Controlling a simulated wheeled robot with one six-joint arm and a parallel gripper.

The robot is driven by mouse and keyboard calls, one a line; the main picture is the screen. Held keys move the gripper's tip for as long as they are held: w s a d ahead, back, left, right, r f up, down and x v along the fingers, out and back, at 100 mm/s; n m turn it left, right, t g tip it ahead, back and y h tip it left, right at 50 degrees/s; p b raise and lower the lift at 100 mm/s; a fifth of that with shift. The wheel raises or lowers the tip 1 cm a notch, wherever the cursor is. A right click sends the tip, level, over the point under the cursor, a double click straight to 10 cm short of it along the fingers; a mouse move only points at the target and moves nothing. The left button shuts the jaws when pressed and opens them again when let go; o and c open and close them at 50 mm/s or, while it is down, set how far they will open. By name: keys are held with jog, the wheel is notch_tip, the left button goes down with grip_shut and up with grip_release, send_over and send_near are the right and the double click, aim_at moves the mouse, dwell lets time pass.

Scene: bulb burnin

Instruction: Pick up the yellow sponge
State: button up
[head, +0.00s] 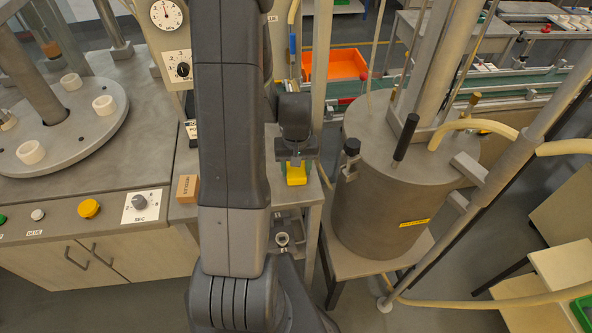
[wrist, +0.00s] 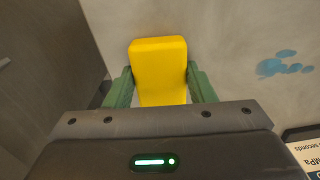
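The yellow sponge (wrist: 159,75) sits between the two green fingers of my gripper (wrist: 160,80) in the wrist view. One finger is close along each side of it. I cannot tell whether both fingers press on it or a thin gap is left. The sponge's near end is hidden behind the gripper body. In the head view the sponge (head: 296,174) shows as a yellow block just below my gripper (head: 295,162), over a narrow grey bench to the right of my arm.
A wooden block (head: 187,188) stands left of my arm. A large grey cylindrical vessel (head: 375,190) with a black handle stands close on the right. An orange bin (head: 335,66) is behind. Blue stains (wrist: 278,64) mark the surface beside the sponge.

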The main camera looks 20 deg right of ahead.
aim_at(296, 169)
jog(key=shift+c, duration=1)
jog(key=shift+r, duration=0.1)
notch_tip(296, 169, up, 10)
jog(key=shift+b, duration=0.45)
